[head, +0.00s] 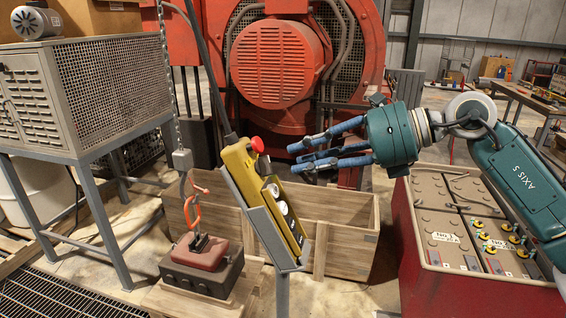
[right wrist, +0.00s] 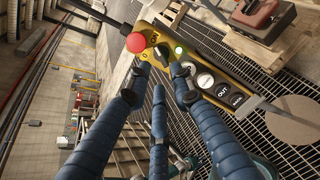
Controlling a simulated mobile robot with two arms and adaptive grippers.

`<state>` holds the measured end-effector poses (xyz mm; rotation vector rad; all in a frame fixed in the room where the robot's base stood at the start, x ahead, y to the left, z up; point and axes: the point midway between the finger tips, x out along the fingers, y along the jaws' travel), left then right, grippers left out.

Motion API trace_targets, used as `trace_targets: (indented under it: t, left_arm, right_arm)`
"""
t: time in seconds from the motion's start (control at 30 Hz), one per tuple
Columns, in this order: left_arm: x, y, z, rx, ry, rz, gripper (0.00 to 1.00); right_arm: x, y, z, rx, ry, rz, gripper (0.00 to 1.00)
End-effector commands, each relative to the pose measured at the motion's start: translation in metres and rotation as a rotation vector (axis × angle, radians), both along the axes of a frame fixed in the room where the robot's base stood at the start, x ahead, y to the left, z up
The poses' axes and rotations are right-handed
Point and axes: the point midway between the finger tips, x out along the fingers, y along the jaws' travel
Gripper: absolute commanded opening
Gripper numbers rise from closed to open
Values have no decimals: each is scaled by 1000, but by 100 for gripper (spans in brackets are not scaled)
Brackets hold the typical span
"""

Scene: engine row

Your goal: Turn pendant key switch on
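The yellow pendant (head: 270,200) sits tilted in a grey holder on a post, in the middle of the head view. It has a red mushroom button (head: 257,145) near its top and round buttons lower down. In the right wrist view the pendant (right wrist: 152,38) shows the red button (right wrist: 136,42), a small dark part that may be the key switch (right wrist: 163,53), a green light and push-buttons. My right gripper (head: 293,158) has blue fingers, spread apart and empty, just right of the pendant. In the right wrist view its fingertips (right wrist: 162,70) overlap the pendant's upper face; contact cannot be told. My left gripper is not in view.
A chain hoist with an orange hook (head: 194,210) hangs left of the pendant above a dark red block (head: 200,254). A wooden crate (head: 345,225) stands behind the pendant. A red battery box (head: 440,290) is at the right, below my right arm. A mesh cabinet (head: 120,95) stands left.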

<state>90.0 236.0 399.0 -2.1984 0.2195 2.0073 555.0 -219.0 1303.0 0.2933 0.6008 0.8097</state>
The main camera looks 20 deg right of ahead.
Motion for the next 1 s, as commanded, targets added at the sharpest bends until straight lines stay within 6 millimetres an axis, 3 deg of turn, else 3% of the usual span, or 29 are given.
trace_targets:
  t: [0.1, 0.3, 0.87, 1.0]
  left_arm:
    - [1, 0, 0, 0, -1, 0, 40]
    - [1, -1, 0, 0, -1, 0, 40]
    - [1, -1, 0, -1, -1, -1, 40]
    - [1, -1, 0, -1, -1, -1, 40]
  right_arm:
    - [-12, -19, 8, -3, 2, -4, 22]
    - [-24, -36, 17, 0, 3, -2, 22]
    - [-27, -38, 20, 0, 1, 0, 22]
    - [-12, -34, 14, 104, 36, 1, 22]
